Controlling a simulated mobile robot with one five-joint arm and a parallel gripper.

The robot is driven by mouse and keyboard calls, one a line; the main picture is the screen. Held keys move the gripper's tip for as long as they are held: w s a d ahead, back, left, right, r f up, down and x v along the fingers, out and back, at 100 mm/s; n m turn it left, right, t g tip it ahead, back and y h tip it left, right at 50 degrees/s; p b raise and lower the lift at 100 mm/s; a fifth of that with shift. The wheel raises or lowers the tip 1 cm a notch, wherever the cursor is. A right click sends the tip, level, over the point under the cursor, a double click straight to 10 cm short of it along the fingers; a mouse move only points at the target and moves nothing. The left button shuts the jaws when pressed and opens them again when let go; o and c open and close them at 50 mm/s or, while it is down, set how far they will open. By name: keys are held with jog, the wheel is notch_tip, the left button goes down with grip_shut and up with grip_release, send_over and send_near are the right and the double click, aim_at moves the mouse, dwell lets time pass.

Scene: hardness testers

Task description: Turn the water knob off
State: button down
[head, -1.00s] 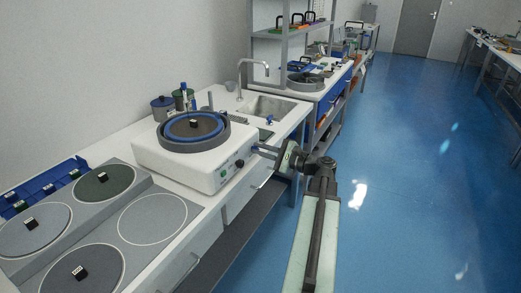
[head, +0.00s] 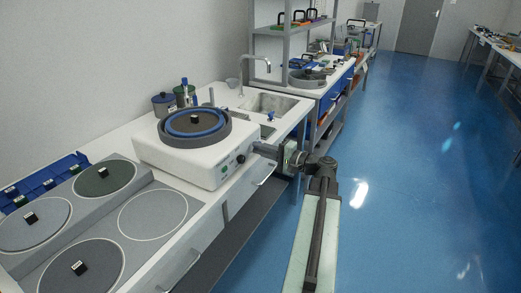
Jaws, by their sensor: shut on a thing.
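The white polishing machine (head: 190,160) stands on the bench, with a dark round bowl and a blue ring on top. Its front panel carries a black knob (head: 240,158) and a small green button. My gripper (head: 257,150) reaches from the right to the right end of this panel, just right of the black knob. It is shut on what appears to be the water knob, which the jaws mostly hide. The knob's turned position cannot be made out.
A sink (head: 272,104) with a tall tap (head: 254,68) lies behind the machine. Grey discs (head: 153,214) and a blue tray (head: 45,180) are at the left. Drawer fronts lie below the bench edge. The blue floor at right is clear.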

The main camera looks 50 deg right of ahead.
jog(key=shift+n, duration=0.3)
jog(key=c, duration=1.5)
grip_release()
jog(key=shift+o, duration=0.2)
jog(key=v, duration=0.7)
jog(key=shift+s, duration=0.4)
jog(key=shift+d, duration=0.1)
